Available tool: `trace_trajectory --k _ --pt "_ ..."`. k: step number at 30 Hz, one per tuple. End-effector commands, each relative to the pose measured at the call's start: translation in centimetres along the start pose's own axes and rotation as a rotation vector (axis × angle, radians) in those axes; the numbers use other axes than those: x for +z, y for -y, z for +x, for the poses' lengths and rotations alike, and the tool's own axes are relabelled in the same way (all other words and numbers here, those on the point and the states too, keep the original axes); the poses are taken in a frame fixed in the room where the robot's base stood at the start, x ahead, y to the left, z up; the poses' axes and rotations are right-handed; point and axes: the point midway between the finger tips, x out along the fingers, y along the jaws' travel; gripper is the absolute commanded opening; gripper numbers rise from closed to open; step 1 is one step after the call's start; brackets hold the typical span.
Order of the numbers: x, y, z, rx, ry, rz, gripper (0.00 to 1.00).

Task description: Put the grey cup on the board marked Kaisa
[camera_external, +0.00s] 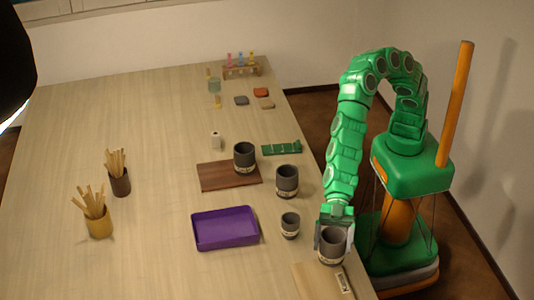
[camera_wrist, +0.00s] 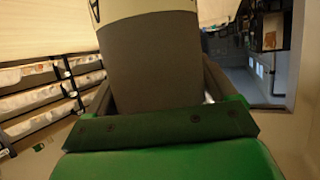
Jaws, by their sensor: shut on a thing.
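My gripper (camera_external: 333,238) is shut on a grey cup (camera_external: 331,249) with a pale lower band, near the table's right edge. The cup looks upright in the external view. It fills the middle of the wrist view (camera_wrist: 152,65), between the fingers. A pale wooden board (camera_external: 309,284) lies just below it in the picture, with a white label (camera_external: 343,284) that seems to begin with K; the rest is too small to read. The board is cut off by the frame's bottom edge. I cannot tell whether the cup touches the board or hangs above it.
Similar grey cups stand nearby: one (camera_external: 244,156) on a dark brown board (camera_external: 215,177), one (camera_external: 287,181) beside it, and a smaller one (camera_external: 290,225) left of my gripper. A purple tray (camera_external: 225,243) lies further left. Two stick-filled pots (camera_external: 99,226) (camera_external: 120,183) stand at left.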

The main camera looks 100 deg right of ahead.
Motion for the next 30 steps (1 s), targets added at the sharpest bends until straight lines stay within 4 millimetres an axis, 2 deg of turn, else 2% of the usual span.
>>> trace_trajectory --k 9,18,29,30 --pt "0.7 -0.4 1.5 0.001 -0.002 -0.003 0.45" --pt "3.4 -0.4 2.5 0.001 0.0 0.0 0.45" --pt "3.7 -0.5 2.5 0.001 0.0 -0.002 0.45" --pt "3.7 -0.4 2.6 0.001 0.0 -0.002 0.86"
